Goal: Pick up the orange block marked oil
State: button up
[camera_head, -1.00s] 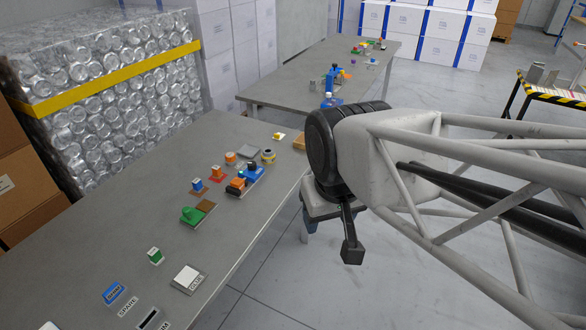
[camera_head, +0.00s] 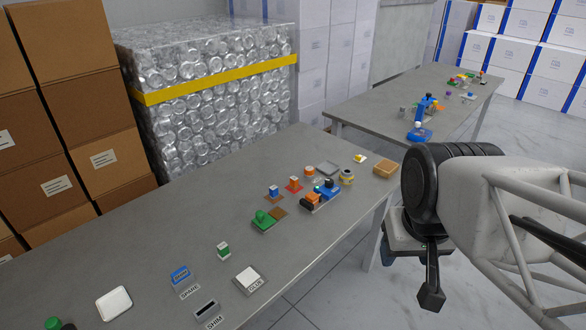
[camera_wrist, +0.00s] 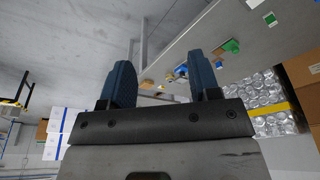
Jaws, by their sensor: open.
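Orange pieces stand on the near table (camera_head: 150,235) in the head view. One orange block (camera_head: 294,184) with a white mark sits on a red pad. Another orange block (camera_head: 313,198) sits on a blue fixture (camera_head: 326,190). An orange round piece (camera_head: 309,171) stands behind them. I cannot read the word oil on any of them. My gripper (camera_wrist: 160,82) shows two blue fingers spread wide with nothing between them. It is away from the blocks, off the table's right edge in the head view.
A green piece (camera_head: 263,220), a blue block (camera_head: 273,192), a green and white block (camera_head: 223,250) and a brown block (camera_head: 385,167) share the near table. A second table (camera_head: 375,112) stands behind. Wrapped cans (camera_head: 210,125) and cartons (camera_head: 75,30) line the left. The table's left part is mostly clear.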

jog(key=shift+o, duration=0.5)
